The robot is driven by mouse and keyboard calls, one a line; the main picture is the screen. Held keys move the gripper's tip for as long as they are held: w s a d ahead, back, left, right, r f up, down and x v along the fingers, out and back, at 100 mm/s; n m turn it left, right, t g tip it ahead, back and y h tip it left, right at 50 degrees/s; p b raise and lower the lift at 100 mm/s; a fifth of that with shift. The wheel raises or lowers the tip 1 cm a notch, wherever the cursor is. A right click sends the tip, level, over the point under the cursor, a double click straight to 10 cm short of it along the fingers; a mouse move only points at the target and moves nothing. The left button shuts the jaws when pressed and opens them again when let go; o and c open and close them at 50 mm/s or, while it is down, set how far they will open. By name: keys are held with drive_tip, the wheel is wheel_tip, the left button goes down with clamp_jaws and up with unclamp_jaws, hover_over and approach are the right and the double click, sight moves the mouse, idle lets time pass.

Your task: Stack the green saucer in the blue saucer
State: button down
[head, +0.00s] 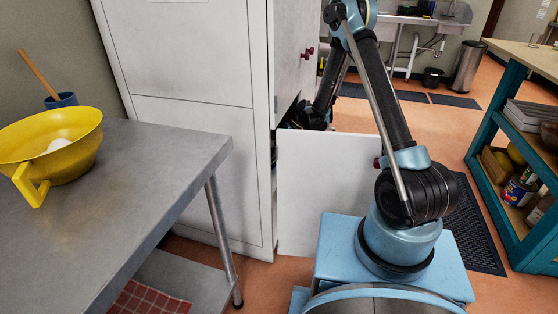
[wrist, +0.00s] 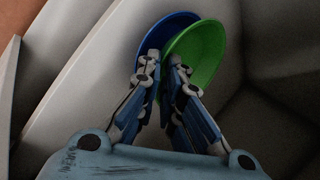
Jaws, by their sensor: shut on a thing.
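My gripper (wrist: 164,66) shows in the wrist view, its two fingers close together on the near rim of the green saucer (wrist: 208,45). The green saucer is tilted, with its rim between the fingertips. The blue saucer (wrist: 173,20) lies just behind and to the left of it, partly covered by the green saucer and the left finger. The two overlap in the picture; I cannot tell whether they touch. In the head view my arm reaches into the white cabinet, and the gripper and both saucers are hidden.
Pale cabinet walls stand close around the saucers in the wrist view. The cabinet's lower door (head: 335,190) stands open. A teal shelf (head: 490,125) is at right.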

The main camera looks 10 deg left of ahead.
drive_tip(key=shift+w+d+f, duration=0.1)
drive_tip(key=shift+f, duration=1.25)
drive_tip(key=c, duration=1.8)
unclamp_jaws()
drive_tip(key=shift+o, duration=0.2)
drive_tip(key=v, duration=1.2)
